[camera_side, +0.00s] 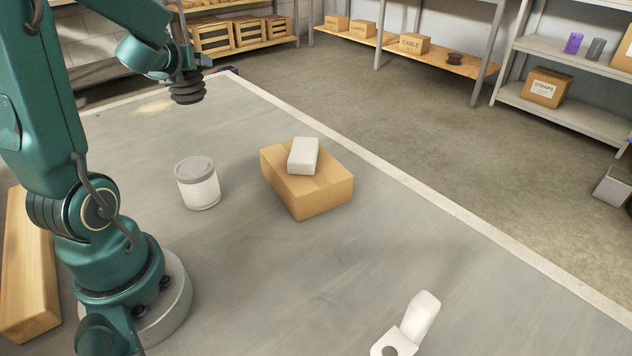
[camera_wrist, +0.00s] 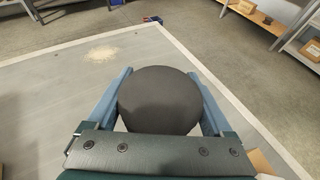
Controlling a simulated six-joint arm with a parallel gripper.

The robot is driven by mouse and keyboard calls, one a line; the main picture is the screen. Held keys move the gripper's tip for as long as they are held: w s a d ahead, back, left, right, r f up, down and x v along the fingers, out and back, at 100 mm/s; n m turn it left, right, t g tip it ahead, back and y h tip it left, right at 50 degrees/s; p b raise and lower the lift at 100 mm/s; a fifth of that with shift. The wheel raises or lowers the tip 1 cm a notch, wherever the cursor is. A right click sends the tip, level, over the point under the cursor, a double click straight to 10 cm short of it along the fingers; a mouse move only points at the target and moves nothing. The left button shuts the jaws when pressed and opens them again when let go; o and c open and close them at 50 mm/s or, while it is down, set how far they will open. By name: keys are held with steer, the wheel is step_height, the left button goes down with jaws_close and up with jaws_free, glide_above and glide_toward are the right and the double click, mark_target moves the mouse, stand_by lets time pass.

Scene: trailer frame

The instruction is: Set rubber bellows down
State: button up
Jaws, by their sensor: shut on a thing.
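The rubber bellows (camera_side: 187,92) is black and ribbed. In the side view it hangs under my gripper (camera_side: 186,76), above the far left part of the grey work surface (camera_side: 240,245), clear of it. In the wrist view the dark round end of the bellows (camera_wrist: 160,98) sits between the two blue fingers of my gripper (camera_wrist: 161,100). The fingers are shut on it, one at each side. The underside of the bellows is hidden in the wrist view.
A white tub with a grey lid (camera_side: 197,183) stands near the middle. Right of it is a cardboard box (camera_side: 318,190) with a white block (camera_side: 303,155) on top. A white bracket-like part (camera_side: 414,322) lies at the front. A pale dusty patch (camera_wrist: 102,54) marks the surface ahead.

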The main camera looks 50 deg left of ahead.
steer(key=w+d+m+t+h, duration=0.35)
steer(key=w+d, duration=0.45)
steer(key=d, duration=0.3)
steer(key=w+d+m+t+h, duration=0.2)
steer(key=w+d+m+h, duration=0.15)
steer(key=w+d, duration=0.55)
steer(key=s+d+f+m+h, duration=0.1)
steer(key=s+d+m+h, duration=0.2)
steer(key=d, duration=1)
steer(key=d+m+h, duration=0.4)
steer(key=d, duration=0.8)
steer(key=shift+t, duration=0.25)
steer(key=shift+s+d+f, duration=0.1)
steer(key=shift+f, duration=3.6)
steer(key=shift+d+f, duration=0.1)
steer(key=shift+f, duration=3.6)
steer(key=shift+f, duration=0.1)
steer(key=o, duration=1.2)
steer(key=shift+c, duration=0.2)
